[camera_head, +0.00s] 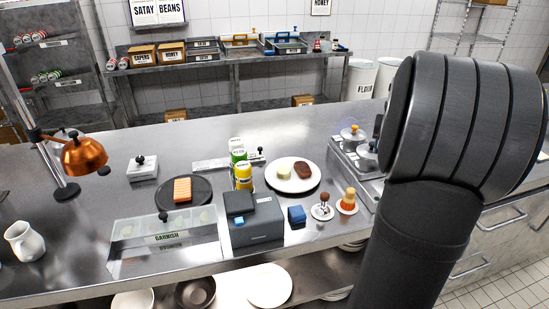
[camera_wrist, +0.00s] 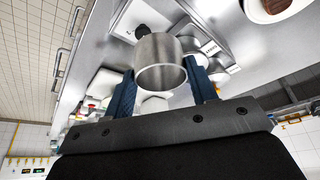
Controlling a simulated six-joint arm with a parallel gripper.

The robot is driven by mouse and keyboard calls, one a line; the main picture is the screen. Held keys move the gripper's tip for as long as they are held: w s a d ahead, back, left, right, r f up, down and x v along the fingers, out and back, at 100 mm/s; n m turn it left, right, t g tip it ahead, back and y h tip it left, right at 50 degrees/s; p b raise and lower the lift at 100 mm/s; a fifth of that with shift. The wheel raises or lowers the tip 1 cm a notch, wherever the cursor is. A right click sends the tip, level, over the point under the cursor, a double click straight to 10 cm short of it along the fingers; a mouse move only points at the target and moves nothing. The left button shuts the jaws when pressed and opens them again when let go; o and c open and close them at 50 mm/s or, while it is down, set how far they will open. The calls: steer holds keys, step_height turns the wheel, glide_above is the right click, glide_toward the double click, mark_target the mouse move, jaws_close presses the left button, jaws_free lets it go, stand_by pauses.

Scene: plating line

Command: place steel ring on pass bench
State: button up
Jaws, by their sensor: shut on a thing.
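The steel ring (camera_wrist: 161,66) is a short, open brushed-metal cylinder, seen only in the wrist view. My gripper (camera_wrist: 163,88) is shut on it, with one dark blue finger on each side. The bench (camera_head: 310,140) is a long stainless steel counter in the head view. In the wrist view, steel surface shows behind the ring, tilted in the picture; I cannot tell the gap between them. In the head view my dark arm fills the right side, and the gripper and ring are out of sight.
On the bench are a white plate (camera_head: 293,187) with two food pieces, a dark plate (camera_head: 201,201) with an orange block, a garnish box (camera_head: 165,247), a grey machine (camera_head: 257,228), bottles (camera_head: 243,175) and a copper lamp (camera_head: 84,157). Bare steel lies along the back.

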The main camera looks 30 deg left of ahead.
steer(key=w+a+f+n+g+y, duration=0.1)
steer(key=w+a+f+n, duration=0.15)
steer(key=a, duration=0.75)
steer(key=w+a+f+n+y, duration=0.1)
steer(key=w+a+f+n, duration=0.2)
steer(key=a, duration=0.6)
steer(key=w+a+f+n+g+y, duration=0.1)
steer(key=w+a+n, duration=0.3)
steer(key=a, duration=0.6)
steer(key=shift+n, duration=0.25)
steer(key=a+f, duration=0.2)
steer(key=a, duration=0.1)
steer(key=s+a+f, duration=0.1)
steer(key=a+f, duration=0.1)
steer(key=a, duration=0.2)
steer(key=a+f, duration=0.2)
steer(key=a, duration=0.1)
steer(key=shift+s+a, duration=0.2)
steer(key=shift+a, duration=0.1)
steer(key=shift+a+f, duration=0.35)
steer(key=shift+a, duration=0.05)
steer(key=shift+f, duration=1.85)
steer(key=shift+f, duration=0.2)
steer(key=o, duration=1)
steer(key=shift+o, duration=0.2)
